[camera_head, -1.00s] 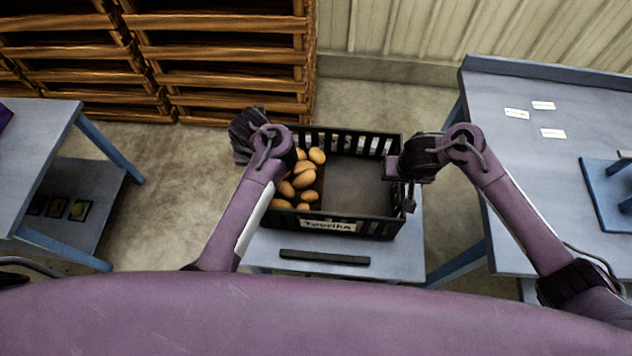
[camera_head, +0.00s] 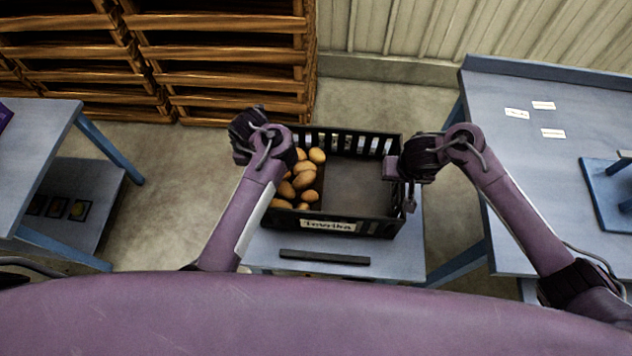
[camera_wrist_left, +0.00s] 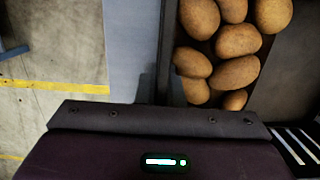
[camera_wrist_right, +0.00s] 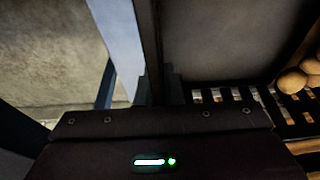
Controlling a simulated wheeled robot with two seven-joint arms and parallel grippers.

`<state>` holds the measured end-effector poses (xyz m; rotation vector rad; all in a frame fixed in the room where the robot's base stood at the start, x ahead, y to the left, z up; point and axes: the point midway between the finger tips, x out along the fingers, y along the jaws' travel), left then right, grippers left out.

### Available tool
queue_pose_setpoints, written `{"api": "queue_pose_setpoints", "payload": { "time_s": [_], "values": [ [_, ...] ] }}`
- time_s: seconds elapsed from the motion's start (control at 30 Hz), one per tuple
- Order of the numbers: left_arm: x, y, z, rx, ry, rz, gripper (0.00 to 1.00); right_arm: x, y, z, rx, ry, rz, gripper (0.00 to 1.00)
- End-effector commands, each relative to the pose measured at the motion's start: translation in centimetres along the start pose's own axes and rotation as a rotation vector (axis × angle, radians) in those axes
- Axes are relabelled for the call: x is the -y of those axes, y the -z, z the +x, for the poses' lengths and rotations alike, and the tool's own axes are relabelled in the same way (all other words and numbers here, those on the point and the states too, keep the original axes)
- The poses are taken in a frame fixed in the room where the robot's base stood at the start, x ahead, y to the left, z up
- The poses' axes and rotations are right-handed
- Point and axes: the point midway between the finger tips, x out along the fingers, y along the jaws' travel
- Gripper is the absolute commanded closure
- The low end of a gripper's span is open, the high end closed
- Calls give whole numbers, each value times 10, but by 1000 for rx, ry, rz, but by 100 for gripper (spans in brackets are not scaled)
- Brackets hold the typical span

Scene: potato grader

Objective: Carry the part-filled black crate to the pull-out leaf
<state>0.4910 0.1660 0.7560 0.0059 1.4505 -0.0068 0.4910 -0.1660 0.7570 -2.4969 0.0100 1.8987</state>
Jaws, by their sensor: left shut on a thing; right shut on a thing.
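The black crate (camera_head: 355,190) has potatoes (camera_head: 305,179) along its left side and a bare floor on the right. A white label is on its front wall. My left gripper (camera_wrist_left: 163,90) is shut on the crate's left wall. My right gripper (camera_wrist_right: 159,90) is shut on its right wall; its fingers show at the crate's right edge in the head view. The crate looks level over a pale blue surface (camera_head: 395,262) with a dark bar (camera_head: 324,257) in front of the crate. I cannot tell whether the crate touches this surface. The left fingertips are hidden in the head view.
A blue-grey table (camera_head: 500,180) with small labels and a blue fixture (camera_head: 605,195) stands at right. Another table (camera_head: 38,150) with a lower shelf stands at left. Wooden crates (camera_head: 215,60) are stacked behind. Bare floor (camera_head: 180,185) lies between the left table and the crate.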

Motion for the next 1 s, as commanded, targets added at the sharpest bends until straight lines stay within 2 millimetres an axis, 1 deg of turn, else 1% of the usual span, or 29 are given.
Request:
{"api": "queue_pose_setpoints", "payload": {
  "time_s": [0.67, 0.87, 1.0],
  "values": [
    [0, -1, -1, 1, 1, 1, 100, 0, 0, 0, -1, 1, 0, 100],
    [1, -2, -5, 5, 2, 1, 100, 1, 3, -5, -5, 2, 1, 100],
    [1, -3, -13, 5, 1, 1, 100, 1, 5, -12, -5, 2, 1, 100]
  ]
}}
